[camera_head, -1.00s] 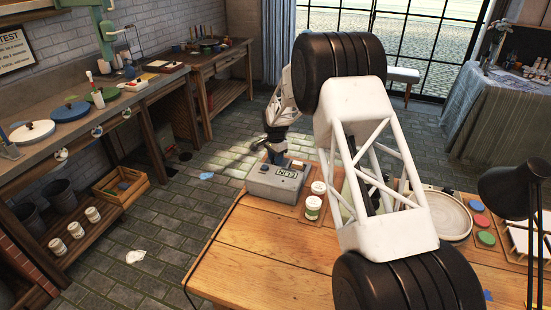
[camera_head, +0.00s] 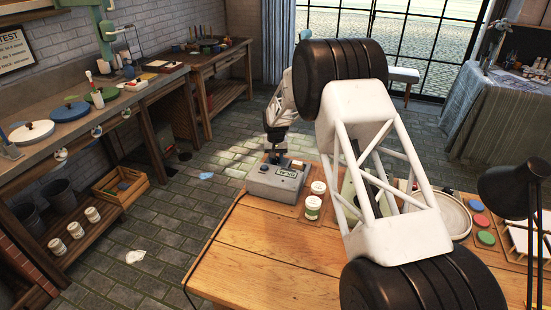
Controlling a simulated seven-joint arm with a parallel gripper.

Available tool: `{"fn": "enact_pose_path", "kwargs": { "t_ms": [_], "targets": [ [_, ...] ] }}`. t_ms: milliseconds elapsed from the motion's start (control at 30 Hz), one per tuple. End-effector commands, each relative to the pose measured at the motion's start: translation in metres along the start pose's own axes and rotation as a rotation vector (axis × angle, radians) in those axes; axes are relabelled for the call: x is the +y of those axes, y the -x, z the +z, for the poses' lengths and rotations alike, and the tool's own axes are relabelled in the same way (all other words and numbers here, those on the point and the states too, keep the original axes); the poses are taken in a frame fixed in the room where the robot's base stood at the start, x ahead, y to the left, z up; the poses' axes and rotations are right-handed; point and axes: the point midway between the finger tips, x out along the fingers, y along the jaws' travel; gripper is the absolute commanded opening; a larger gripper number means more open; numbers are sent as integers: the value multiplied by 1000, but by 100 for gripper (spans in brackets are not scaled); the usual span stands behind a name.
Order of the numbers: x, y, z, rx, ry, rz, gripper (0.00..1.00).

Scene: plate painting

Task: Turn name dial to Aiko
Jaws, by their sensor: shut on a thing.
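A grey box (camera_head: 262,185) with a small name window (camera_head: 286,173) stands at the far left corner of the wooden table. The text in the window is too small to read surely; it does not look like Aiko. My gripper (camera_head: 275,158) points down onto the top of the box, at its back part. It is shut on the dial there. The dial itself is mostly hidden by the fingers.
Two white jars (camera_head: 313,205) stand just right of the box. My white arm link covers the middle of the table (camera_head: 260,260). A round plate (camera_head: 454,216), paint pots (camera_head: 480,221) and a black lamp (camera_head: 512,190) are at the right. The front left of the table is clear.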

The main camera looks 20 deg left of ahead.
Motion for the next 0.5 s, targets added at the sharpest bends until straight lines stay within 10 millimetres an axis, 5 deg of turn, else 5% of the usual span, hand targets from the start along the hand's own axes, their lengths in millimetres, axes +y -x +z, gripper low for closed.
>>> {"fn": "enact_pose_path", "kwargs": {
  "t_ms": [500],
  "targets": [
    [1,0,0,-1,451,0,10]
  ]
}}
